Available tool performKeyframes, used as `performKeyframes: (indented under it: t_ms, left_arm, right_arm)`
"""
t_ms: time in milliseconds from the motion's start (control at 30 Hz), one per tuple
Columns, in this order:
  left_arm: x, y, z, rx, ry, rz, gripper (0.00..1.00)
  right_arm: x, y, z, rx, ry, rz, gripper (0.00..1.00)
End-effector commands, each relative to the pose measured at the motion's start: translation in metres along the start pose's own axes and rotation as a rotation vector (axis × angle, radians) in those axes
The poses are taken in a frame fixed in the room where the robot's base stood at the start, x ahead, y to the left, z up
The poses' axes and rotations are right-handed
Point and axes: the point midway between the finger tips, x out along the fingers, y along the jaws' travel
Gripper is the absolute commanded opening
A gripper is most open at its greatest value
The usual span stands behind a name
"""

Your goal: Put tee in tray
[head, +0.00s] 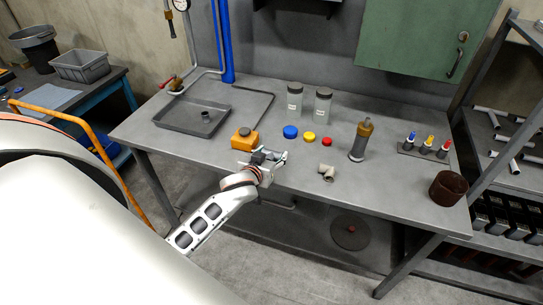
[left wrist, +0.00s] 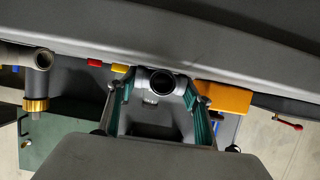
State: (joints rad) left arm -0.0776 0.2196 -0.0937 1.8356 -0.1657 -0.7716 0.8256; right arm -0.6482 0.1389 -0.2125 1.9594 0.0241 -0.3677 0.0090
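My left gripper (head: 267,158) is over the front of the table, just right of the orange box. In the left wrist view a grey pipe tee (left wrist: 160,84) sits between the fingertips of this gripper (left wrist: 158,92), its round opening facing the camera. The fingers appear closed on its two sides. The tray (head: 172,123) is a shallow dark grey pan at the table's back left, with a small dark cylinder (head: 206,116) inside. A beige pipe fitting (head: 326,173) lies right of the gripper; it also shows in the left wrist view (left wrist: 22,57). My right gripper is not in view.
The orange box (head: 244,139) stands between gripper and tray. Blue (head: 290,132), yellow (head: 309,137) and red (head: 327,142) caps lie behind. The table's front-left is clear.

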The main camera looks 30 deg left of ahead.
Motion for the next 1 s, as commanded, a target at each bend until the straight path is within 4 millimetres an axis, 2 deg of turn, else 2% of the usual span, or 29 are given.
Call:
performKeyframes:
  t_ms: [33, 100, 133, 167, 400, 567, 767, 1000]
  left_arm:
    - [0.0, 0.0, 0.0, 0.0, 0.0, 0.0, 0.32]
    - [0.0, 0.0, 0.0, 0.0, 0.0, 0.0, 0.18]
    - [0.0, 0.0, 0.0, 0.0, 0.0, 0.0, 0.18]
    - [0.0, 0.0, -0.001, 0.0, 0.002, 0.0, 0.14]
    - [-0.001, 0.0, -0.002, 0.0, 0.002, 0.0, 0.14]
    - [-0.004, 0.0, -0.011, 0.0, 0.004, 0.0, 0.14]
    - [-0.016, 0.001, -0.04, -0.001, 0.006, 0.0, 0.14]
    - [-0.041, 0.0, -0.101, -0.003, 0.008, 0.0, 0.14]
  right_arm:
    - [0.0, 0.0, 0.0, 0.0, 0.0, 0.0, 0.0]
    - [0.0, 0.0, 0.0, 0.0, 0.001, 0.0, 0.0]
    - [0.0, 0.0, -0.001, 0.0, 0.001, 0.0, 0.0]
    - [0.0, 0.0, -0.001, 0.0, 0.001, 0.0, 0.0]
    - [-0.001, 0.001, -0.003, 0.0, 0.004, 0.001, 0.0]
    - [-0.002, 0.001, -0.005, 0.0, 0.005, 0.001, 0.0]
    - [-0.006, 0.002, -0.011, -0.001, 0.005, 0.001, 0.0]
    - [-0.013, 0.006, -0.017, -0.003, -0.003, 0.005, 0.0]
